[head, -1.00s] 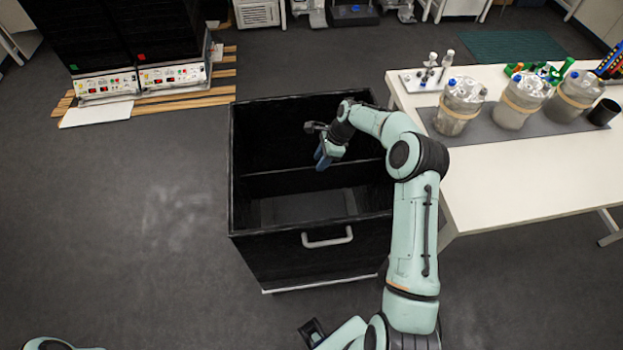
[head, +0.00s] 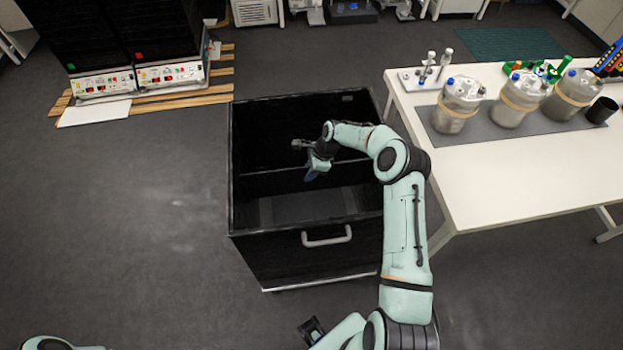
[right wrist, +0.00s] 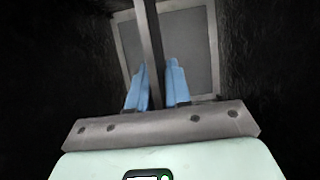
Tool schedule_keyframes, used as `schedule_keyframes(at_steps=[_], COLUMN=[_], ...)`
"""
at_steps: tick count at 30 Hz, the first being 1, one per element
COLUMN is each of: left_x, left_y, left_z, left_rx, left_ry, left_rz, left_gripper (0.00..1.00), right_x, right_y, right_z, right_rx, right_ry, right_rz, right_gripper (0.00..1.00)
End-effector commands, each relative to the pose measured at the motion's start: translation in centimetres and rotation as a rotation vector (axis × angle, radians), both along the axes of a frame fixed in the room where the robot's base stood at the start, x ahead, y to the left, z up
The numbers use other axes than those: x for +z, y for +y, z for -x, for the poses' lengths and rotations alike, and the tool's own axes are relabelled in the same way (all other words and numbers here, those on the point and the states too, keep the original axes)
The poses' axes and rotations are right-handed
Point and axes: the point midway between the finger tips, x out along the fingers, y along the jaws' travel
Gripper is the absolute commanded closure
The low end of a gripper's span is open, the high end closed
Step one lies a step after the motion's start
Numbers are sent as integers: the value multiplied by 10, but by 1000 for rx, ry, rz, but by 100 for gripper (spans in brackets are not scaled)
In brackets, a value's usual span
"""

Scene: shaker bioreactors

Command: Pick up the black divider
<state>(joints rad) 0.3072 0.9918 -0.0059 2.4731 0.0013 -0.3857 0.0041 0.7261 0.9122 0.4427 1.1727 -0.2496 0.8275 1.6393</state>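The black divider (head: 265,184) is a thin upright wall across the inside of the open black box (head: 310,268), splitting it into a back and a front compartment. My right gripper (head: 311,177) is over the box, at the middle of the divider, pointing down. In the right wrist view, its two blue fingers (right wrist: 158,84) are apart, with the divider (right wrist: 150,40) running as a narrow strip between them. I cannot tell whether either finger touches it. My left gripper is out of view; only a bit of my left arm shows at the lower left.
A white table (head: 510,185) stands close on the right, with several jars (head: 458,107) on a grey mat. Black shaker units (head: 160,45) stand on a wooden pallet (head: 170,103) at the upper left. The floor left of the box is clear.

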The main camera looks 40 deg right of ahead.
Motion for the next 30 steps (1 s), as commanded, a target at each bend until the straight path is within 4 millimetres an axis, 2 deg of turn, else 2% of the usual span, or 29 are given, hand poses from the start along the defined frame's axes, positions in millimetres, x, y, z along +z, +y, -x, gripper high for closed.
schedule_keyframes(at_steps=[11, 17, 23, 30], left_x=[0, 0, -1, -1], left_y=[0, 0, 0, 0], left_z=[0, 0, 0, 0], left_rx=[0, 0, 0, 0], left_ry=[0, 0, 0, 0], left_rz=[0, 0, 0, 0], left_gripper=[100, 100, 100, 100], right_x=[1, 10, 38, 86], right_y=[0, 0, -1, 0], right_z=[0, -1, -1, -1], right_rx=[1, 1, 1, 1], right_ry=[-1, -3, -4, -5], right_rz=[1, 2, 3, 3], right_gripper=[100, 100, 100, 100])
